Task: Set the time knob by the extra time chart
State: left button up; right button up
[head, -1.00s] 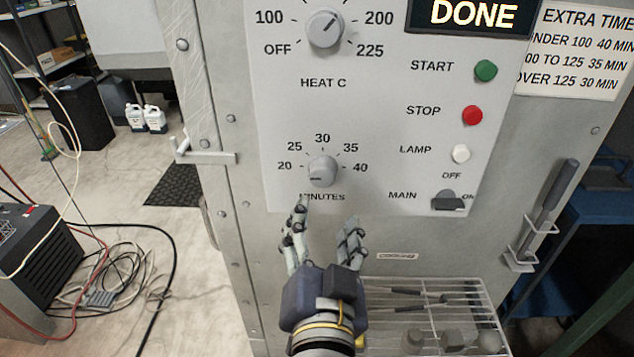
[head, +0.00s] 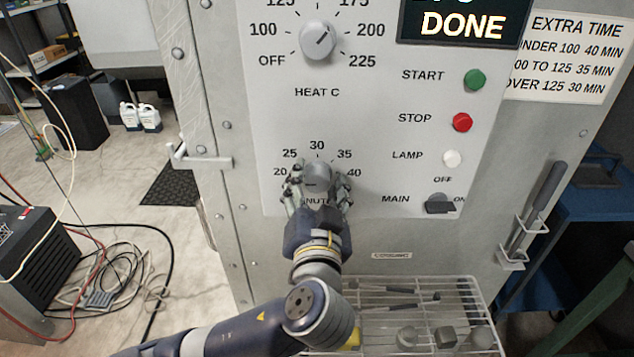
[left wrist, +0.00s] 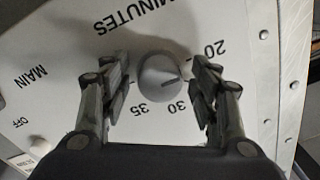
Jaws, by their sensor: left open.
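The grey minutes knob (head: 317,174) is on the panel under an arc of numbers from 20 to 40; it also shows in the left wrist view (left wrist: 158,76). Its dark mark points toward the low-number side, near 20; the exact setting is unclear. My left gripper (head: 317,184) is open, with its fingers (left wrist: 165,82) on either side of the knob. My right gripper is out of view.
The display (head: 462,25) reads DONE; its upper line is cut off. The heat knob (head: 318,40) points up and right. Start (head: 474,79), stop (head: 462,122), lamp (head: 452,158) and main switch (head: 439,203) are at right. A wire rack (head: 480,290) is below.

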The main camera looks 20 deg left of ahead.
pick_arm(q)
jog(key=c, duration=1.1)
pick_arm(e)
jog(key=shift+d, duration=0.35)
pick_arm(q)
jog(key=shift+o, duration=0.2)
jog(key=shift+r, duration=0.1)
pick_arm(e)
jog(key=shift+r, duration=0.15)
